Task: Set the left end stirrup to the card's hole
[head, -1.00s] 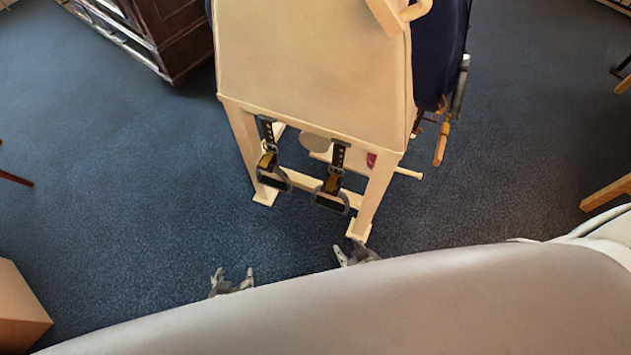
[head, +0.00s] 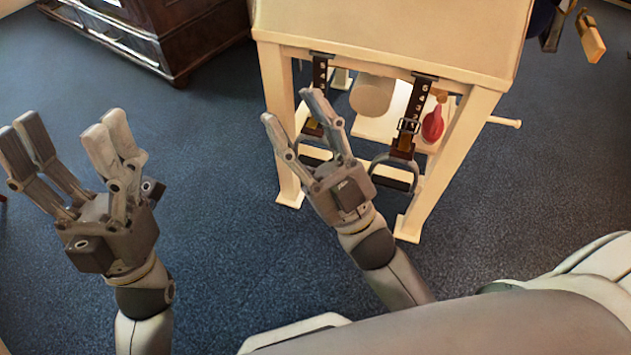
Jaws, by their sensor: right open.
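Two dark straps with pale hole numbers hang from the cream stand's end. The left strap (head: 320,75) is partly covered by my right gripper, which also hides much of its stirrup. The right strap (head: 416,103) has a buckle, and its grey stirrup (head: 395,174) hangs in plain view. My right gripper (head: 294,108) is open and empty, its fingers pointing up in front of the left strap; I cannot tell whether they touch it. My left gripper (head: 70,145) is open and empty, over the floor well left of the stand. I cannot make out a card.
The cream stand (head: 390,45) has splayed legs and a low shelf with a red object (head: 433,122) and a round cream piece (head: 371,95). A dark wooden cabinet (head: 185,30) stands at the back left. Blue floor between cabinet and stand is clear.

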